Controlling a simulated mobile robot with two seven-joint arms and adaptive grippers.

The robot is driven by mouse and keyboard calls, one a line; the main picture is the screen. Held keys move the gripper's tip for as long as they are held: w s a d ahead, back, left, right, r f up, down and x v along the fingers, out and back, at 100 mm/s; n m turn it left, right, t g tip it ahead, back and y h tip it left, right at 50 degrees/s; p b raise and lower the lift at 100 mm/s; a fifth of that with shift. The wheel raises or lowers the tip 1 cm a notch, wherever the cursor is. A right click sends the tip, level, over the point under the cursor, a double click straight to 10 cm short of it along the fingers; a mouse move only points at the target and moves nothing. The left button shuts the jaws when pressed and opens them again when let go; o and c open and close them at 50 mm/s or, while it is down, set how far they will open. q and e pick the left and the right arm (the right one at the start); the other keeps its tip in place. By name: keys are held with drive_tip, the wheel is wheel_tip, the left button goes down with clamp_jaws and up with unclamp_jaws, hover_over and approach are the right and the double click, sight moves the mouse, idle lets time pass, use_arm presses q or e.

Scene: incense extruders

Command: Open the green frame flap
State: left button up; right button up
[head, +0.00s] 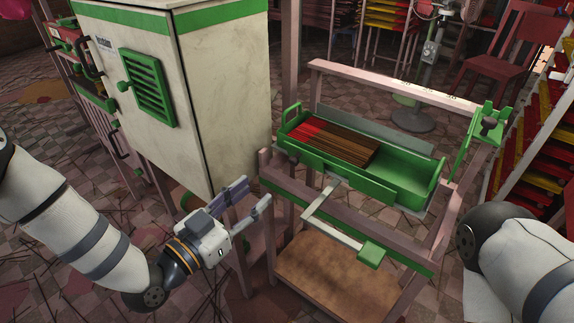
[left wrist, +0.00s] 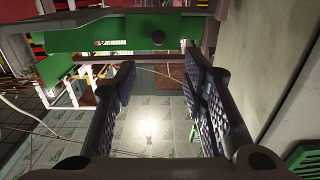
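A green metal frame (head: 405,190) stands as a shallow tray on the pinkish stand, with red and brown incense sticks (head: 335,140) in its left part. A green upright piece (head: 468,142) stands at its right end, and a small green loop (head: 292,113) at its left end. I cannot tell for certain which part is the flap. My left gripper (head: 258,190) is open and empty, left of the stand and below the tray's left end. My right gripper is out of view.
A tall cream cabinet (head: 222,95) with green trim stands close behind my left gripper. A pale bar with a green end block (head: 374,254) sticks out of the stand's front, above a brown lower shelf (head: 340,280). Racks and a red chair (head: 505,50) stand behind.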

sight(292, 163)
use_arm(q)
drive_tip(key=b+x, duration=0.1)
drive_tip(key=x, duration=1)
drive_tip(key=shift+w+d, duration=0.25)
drive_tip(key=shift+f, duration=0.1)
clamp_jaws()
